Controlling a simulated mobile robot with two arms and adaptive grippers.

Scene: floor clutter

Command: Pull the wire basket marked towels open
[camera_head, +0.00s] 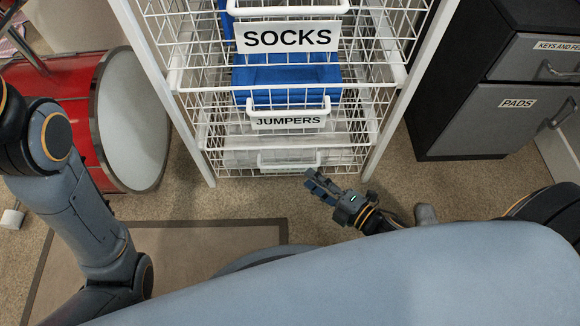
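A white wire basket unit (160,110) stands ahead with stacked baskets. The top readable label is SOCKS (287,38), and below it is JUMPERS (288,121). The lowest basket (287,160) has a pale front handle and plate, with no text I can read. No label reading towels is legible. My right gripper (320,187) is just in front of the unit's lower right, near the lowest basket's handle and apart from it in the picture. Nothing shows in it, and I cannot tell how far its fingers are apart. My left arm shows at the left, its gripper out of view.
A red drum (75,90) with a pale head lies left of the unit. A dark cabinet with grey drawers, one marked PADS (517,104), stands at the right. A brown mat (170,255) lies on the carpet at the lower left. Carpet shows between unit and cabinet.

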